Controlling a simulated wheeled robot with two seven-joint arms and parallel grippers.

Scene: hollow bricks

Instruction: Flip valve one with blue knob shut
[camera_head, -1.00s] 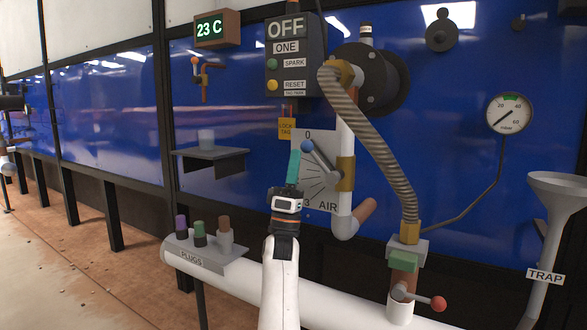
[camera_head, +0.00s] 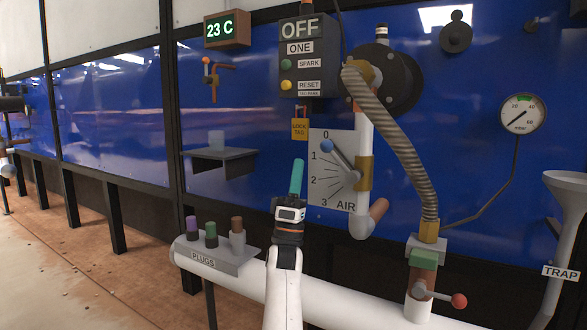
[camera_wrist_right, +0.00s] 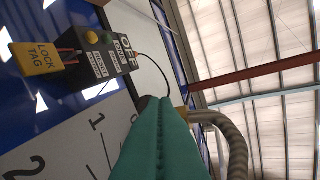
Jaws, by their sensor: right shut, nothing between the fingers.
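The blue knob (camera_head: 327,145) tops a short grey lever on the AIR dial plate (camera_head: 322,187), marked 0 to 3. The lever slants up and left from its pivot by the brass collar (camera_head: 365,173), with the knob between the 0 and 1 marks. My right gripper (camera_head: 298,164) has teal fingers pressed together, empty, pointing up. It is left of and slightly below the knob, with a visible gap. In the right wrist view the shut fingers (camera_wrist_right: 165,142) cover part of the dial plate; the blue knob is not visible there. My left gripper is not in view.
Above the dial hang a box marked OFF and ONE (camera_head: 302,77) and a yellow lock tag (camera_head: 299,129). A ribbed hose (camera_head: 402,150) runs down at right. A shelf of plugs (camera_head: 218,258) and a white pipe (camera_head: 335,303) lie below. A red-knobbed lever (camera_head: 459,301) is lower right.

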